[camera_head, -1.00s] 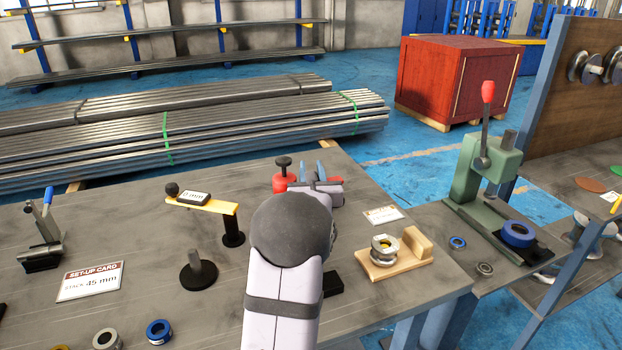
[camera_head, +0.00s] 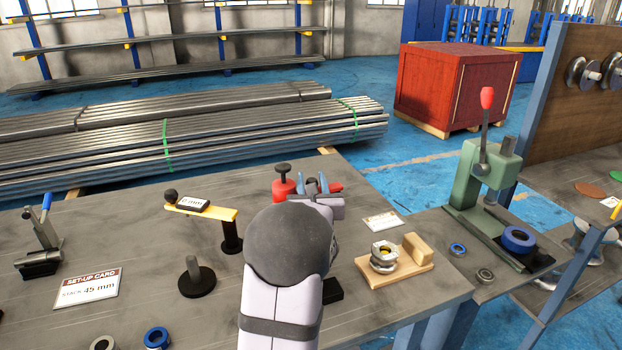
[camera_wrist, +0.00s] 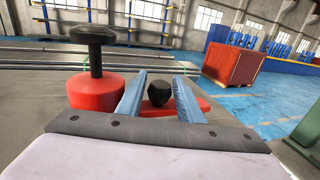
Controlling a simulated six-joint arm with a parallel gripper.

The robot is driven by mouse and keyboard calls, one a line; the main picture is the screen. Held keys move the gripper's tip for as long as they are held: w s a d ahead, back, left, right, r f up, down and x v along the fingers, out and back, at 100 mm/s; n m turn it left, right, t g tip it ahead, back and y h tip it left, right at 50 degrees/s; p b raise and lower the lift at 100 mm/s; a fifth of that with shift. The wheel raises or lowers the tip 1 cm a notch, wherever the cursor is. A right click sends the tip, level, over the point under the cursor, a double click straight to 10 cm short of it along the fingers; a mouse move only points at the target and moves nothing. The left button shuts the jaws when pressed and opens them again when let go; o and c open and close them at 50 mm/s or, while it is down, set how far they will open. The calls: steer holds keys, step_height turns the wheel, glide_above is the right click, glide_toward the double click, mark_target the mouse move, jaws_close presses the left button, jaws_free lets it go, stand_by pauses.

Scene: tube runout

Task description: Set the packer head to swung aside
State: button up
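A red cylinder with a black T-shaped knob on top (camera_head: 283,183) stands near the back edge of the bench. A red arm with a black ball knob (camera_wrist: 158,93) extends to its right; I take this red unit to be the packer head, though no label shows. My gripper (camera_head: 323,183) is beside it on the right, and its blue fingers (camera_wrist: 158,95) are apart. In the wrist view the black ball knob shows between the fingers, with the red cylinder (camera_wrist: 97,92) left of them. Whether the fingers touch the knob cannot be told. My wrist hides part of the red arm.
A yellow arm with a 0 mm readout (camera_head: 203,208) stands on a post to the left. A black stub on a disc (camera_head: 197,277) is in front of it. A wooden block with metal rings (camera_head: 395,266) lies right. A green press (camera_head: 488,180) stands further right.

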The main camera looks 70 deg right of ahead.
steer(key=shift+b+v, duration=0.35)
steer(key=shift+v, duration=2)
steer(key=shift+r, duration=0.15)
jaws_close()
steer(key=s+a+n+t+y+p, duration=0.1)
steer(key=s+a+y+p, duration=0.1)
steer(key=a, duration=0.6)
steer(key=s+a+r+n+t+y+p, duration=0.1)
steer(key=s+a+n+y, duration=0.1)
steer(key=s+a, duration=0.3)
steer(key=a+y, duration=0.1)
steer(key=a, duration=0.2)
steer(key=shift+a+r+n+y+p, duration=0.2)
steer(key=shift+a+n+y+p, duration=0.1)
steer(key=shift+a+y+p, duration=0.1)
